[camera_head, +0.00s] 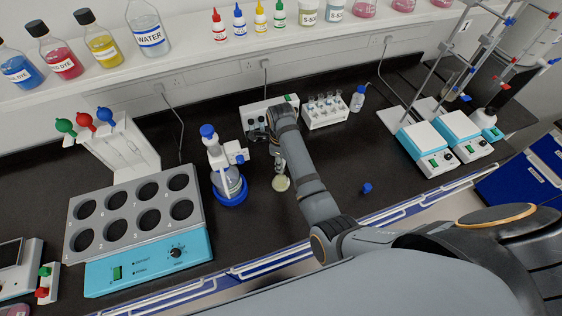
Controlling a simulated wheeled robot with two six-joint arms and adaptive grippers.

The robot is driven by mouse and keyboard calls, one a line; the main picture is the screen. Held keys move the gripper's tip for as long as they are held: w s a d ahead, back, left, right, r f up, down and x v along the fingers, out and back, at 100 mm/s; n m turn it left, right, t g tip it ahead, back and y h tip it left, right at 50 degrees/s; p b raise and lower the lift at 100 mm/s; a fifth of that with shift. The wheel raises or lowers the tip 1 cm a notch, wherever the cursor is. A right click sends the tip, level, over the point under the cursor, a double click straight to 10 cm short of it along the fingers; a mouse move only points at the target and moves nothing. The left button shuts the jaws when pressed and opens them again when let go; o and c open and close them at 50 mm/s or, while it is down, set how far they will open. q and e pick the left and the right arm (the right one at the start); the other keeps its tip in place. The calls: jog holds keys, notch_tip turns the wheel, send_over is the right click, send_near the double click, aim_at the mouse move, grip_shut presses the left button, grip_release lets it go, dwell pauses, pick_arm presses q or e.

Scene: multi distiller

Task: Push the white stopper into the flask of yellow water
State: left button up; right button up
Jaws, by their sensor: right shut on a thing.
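A small flask (281,183) with pale yellowish liquid at its bottom stands on the black bench, just right of the blue-based glass apparatus. My right gripper (278,153) reaches down from above, right over the flask's neck. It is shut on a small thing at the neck. The fingers and wrist hide most of that thing, so I cannot make out the white stopper or how deep it sits. The flask looks about upright. My left gripper is out of view.
The distilling apparatus (229,180) stands close left of the flask. A grey block with round wells (133,216) is further left. A tube rack (325,113) and a white device (256,118) stand behind. A small blue cap (366,187) lies right on otherwise clear bench.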

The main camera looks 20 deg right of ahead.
jog(key=shift+f+b, duration=0.3)
jog(key=shift+f, duration=0.4)
jog(key=o, duration=0.8)
